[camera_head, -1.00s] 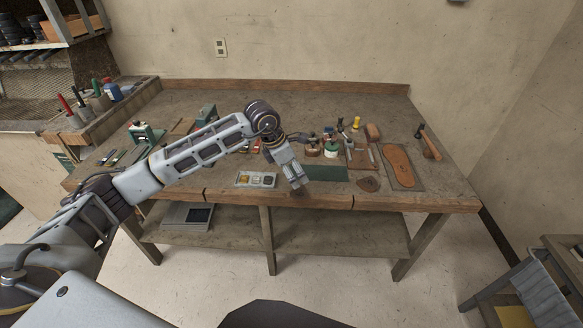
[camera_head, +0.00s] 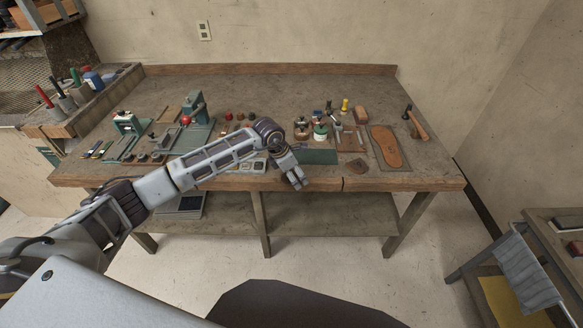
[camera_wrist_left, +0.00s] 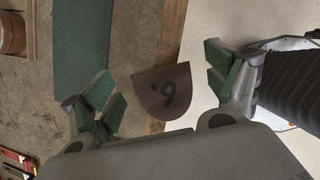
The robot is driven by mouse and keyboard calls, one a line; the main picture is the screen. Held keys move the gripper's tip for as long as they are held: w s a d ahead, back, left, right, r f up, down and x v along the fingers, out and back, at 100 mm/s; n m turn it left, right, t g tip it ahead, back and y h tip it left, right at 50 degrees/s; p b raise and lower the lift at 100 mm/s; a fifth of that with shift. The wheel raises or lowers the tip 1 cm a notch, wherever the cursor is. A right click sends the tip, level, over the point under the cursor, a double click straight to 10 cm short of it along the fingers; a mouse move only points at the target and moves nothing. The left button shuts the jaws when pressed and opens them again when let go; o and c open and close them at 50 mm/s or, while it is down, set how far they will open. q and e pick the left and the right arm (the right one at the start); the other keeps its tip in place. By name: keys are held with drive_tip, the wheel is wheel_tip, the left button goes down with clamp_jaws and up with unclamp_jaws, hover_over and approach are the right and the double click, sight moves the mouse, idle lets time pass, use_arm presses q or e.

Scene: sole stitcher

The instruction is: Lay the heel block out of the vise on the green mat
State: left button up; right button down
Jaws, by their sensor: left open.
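The green mat (camera_head: 318,156) lies flat near the bench's front edge, right of my left gripper (camera_head: 303,184); part of it also shows in the left wrist view (camera_wrist_left: 82,40). My left gripper is open at the front edge, its green-padded fingers wide apart. Between them in the wrist view is a brown U-shaped piece (camera_wrist_left: 164,90) with a dark mark, likely the heel block. It touches neither finger and overlaps the bench edge and floor; I cannot tell its height. I cannot single out the vise. My right gripper is not in view.
Jars (camera_head: 320,131) stand behind the mat. A green machine with a red knob (camera_head: 197,112) stands at the left. Right of the hammer the bench is bare.

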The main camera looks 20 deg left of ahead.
use_arm(q)
drive_tip(key=shift+w+d+f, duration=0.15)
drive_tip(key=shift+f, duration=0.35)
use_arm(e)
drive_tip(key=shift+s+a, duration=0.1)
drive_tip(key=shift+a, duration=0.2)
